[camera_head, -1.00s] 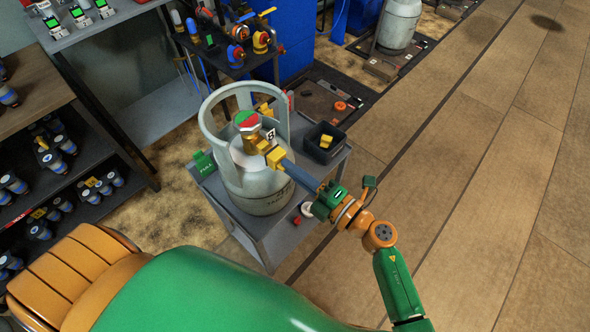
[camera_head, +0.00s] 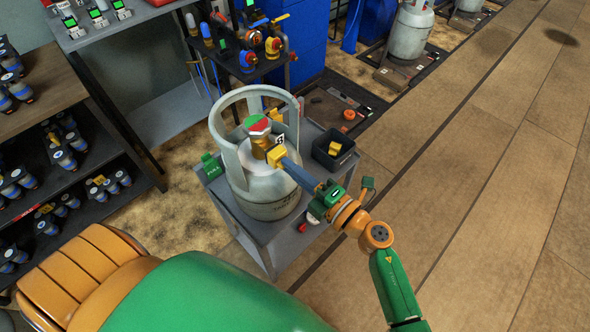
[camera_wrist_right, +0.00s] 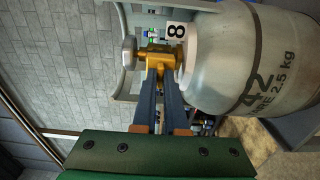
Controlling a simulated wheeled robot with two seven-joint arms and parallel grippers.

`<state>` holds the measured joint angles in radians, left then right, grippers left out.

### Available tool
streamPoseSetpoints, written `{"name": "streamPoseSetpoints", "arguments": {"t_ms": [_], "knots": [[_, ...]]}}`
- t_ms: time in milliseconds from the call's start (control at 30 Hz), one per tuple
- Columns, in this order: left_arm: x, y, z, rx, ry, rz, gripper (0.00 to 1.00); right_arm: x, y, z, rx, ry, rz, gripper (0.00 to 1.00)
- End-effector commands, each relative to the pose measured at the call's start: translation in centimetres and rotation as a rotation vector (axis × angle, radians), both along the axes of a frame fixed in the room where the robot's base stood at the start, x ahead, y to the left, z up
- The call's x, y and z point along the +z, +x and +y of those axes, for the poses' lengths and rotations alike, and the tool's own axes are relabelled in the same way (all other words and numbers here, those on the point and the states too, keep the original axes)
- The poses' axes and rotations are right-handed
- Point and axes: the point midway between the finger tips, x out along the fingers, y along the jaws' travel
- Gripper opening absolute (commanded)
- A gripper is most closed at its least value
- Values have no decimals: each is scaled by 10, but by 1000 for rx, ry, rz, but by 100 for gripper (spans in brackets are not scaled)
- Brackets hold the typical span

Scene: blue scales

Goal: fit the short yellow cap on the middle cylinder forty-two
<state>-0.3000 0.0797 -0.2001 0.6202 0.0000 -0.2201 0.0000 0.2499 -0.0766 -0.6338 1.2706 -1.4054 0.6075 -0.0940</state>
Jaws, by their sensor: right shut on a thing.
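The grey cylinder (camera_head: 270,204) stands upright on a small grey cart; it also shows in the right wrist view (camera_wrist_right: 218,62), tipped sideways by the camera, with a "42" printed on it. Its brass valve (camera_head: 260,146) carries a red and green handwheel (camera_head: 257,125) inside the open collar. My right gripper (camera_head: 284,160) is shut on a short yellow cap (camera_head: 277,155) at the side of the valve. In the right wrist view the fingertips (camera_wrist_right: 158,72) meet at the gold valve outlet; how far the cap sits on it I cannot tell. My left gripper is not in view.
A black bin (camera_head: 333,155) with a yellow piece stands on the cart's right side. A green tag (camera_head: 210,166) and a red piece (camera_head: 302,227) lie near its edges. A shelf of dark cylindrical parts (camera_head: 62,158) is at left. Open floor lies right.

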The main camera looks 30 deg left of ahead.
Motion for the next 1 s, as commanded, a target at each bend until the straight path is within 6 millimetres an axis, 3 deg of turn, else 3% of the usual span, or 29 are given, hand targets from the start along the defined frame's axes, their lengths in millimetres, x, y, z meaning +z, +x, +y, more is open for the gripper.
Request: {"name": "streamPoseSetpoints", "arguments": {"t_ms": [133,200,267,300,567,833,1000], "knots": [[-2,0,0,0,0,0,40,0,1,4,0,0,0,0],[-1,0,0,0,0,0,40,0,1,3,0,-1,0,26],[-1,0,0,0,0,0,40,0,1,3,0,-1,0,42],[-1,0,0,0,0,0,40,0,1,3,0,-1,0,45],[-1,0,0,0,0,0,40,0,1,2,-1,-1,0,45],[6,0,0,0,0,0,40,0,-16,-46,-1,-4,-1,45],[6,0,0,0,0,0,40,0,-22,-63,1,-1,0,45]]}}
